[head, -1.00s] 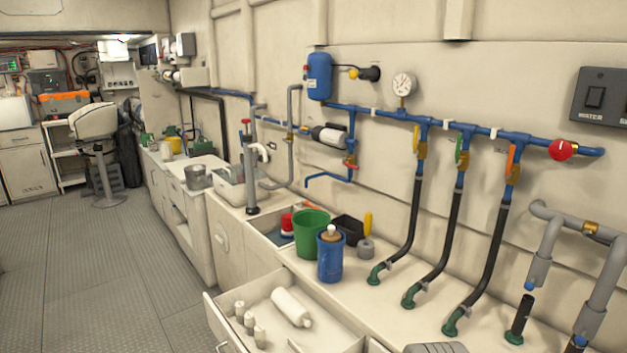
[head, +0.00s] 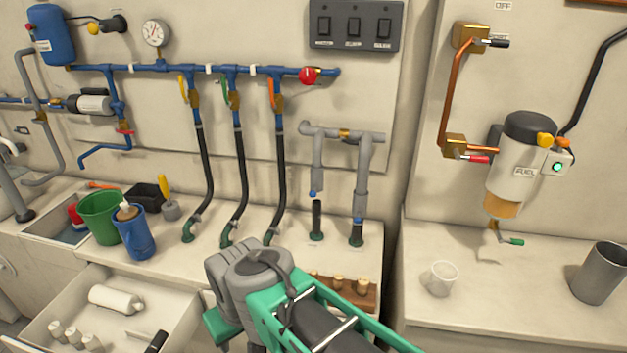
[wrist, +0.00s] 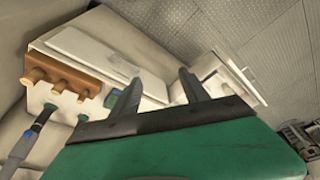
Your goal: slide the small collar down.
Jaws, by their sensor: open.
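Two grey pipes come down from a wall fitting in the head view. The left pipe has a grey sleeve (head: 318,178) with a blue end, above a black stub (head: 317,220) on the counter; a gap separates them. The right pipe has a grey sleeve (head: 362,190) with a blue end close above a second black stub (head: 356,236). I cannot tell for certain which part is the small collar. My gripper (wrist: 160,88) is open and empty in the wrist view, apart from the pipes. Its fingertips are hidden in the head view.
A wooden rack with pegs (head: 345,290) sits partly behind my arm. A white cup (head: 440,278) and grey canister (head: 600,272) stand on the right counter. Three black hoses (head: 240,185) hang left of the pipes. An open drawer (head: 185,310) juts out at lower left.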

